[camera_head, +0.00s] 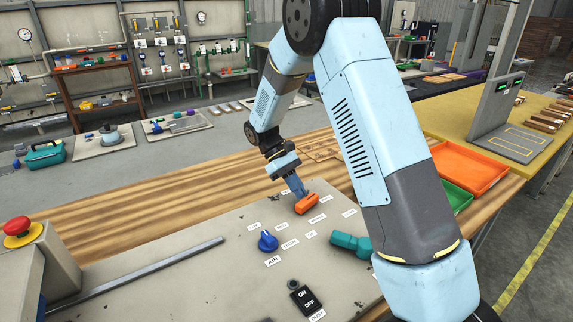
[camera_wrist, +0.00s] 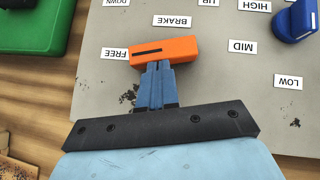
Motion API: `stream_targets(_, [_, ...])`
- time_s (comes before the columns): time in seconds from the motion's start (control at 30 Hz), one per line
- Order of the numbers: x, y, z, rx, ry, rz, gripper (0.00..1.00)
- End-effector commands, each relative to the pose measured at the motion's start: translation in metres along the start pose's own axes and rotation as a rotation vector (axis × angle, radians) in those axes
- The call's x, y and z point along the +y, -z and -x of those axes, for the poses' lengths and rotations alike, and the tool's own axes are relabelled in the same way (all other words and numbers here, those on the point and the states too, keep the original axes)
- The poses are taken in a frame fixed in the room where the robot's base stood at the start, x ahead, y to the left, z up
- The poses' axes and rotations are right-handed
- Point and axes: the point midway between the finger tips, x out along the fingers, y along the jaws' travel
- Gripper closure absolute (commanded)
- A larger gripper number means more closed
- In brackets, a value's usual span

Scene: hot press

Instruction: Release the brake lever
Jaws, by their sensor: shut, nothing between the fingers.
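The orange brake lever (camera_head: 308,204) is on the grey panel (camera_head: 220,230), beyond the blue knob. In the wrist view the lever (camera_wrist: 176,49) lies across the picture beside a BRAKE label (camera_wrist: 172,21), shown upside down. The end with a dark slot points left toward the FREE label (camera_wrist: 115,53). My gripper (camera_head: 299,194) is shut, with nothing between its fingers. In the wrist view the closed fingertips (camera_wrist: 157,66) are at the lever's near side, left of its middle; I cannot tell whether they touch it.
A blue knob (camera_head: 268,241), a teal handle (camera_head: 351,243) and a black ON/OFF switch (camera_head: 305,298) are on the near panel. A red button (camera_head: 17,227) is at left. Orange (camera_head: 470,170) and green (camera_head: 457,196) trays are at right, partly behind my arm.

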Motion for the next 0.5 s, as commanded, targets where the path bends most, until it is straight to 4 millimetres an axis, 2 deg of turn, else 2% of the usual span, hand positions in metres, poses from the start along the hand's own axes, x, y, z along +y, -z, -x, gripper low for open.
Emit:
stream_targets(0.17, [0.010,0.022,0.020,0.008,-0.007,-0.003,1.00])
stream_targets(0.3, [0.017,0.018,0.050,0.012,-0.005,-0.008,1.00])
stream_targets(0.5, [0.028,0.017,0.085,0.012,0.001,-0.015,1.00])
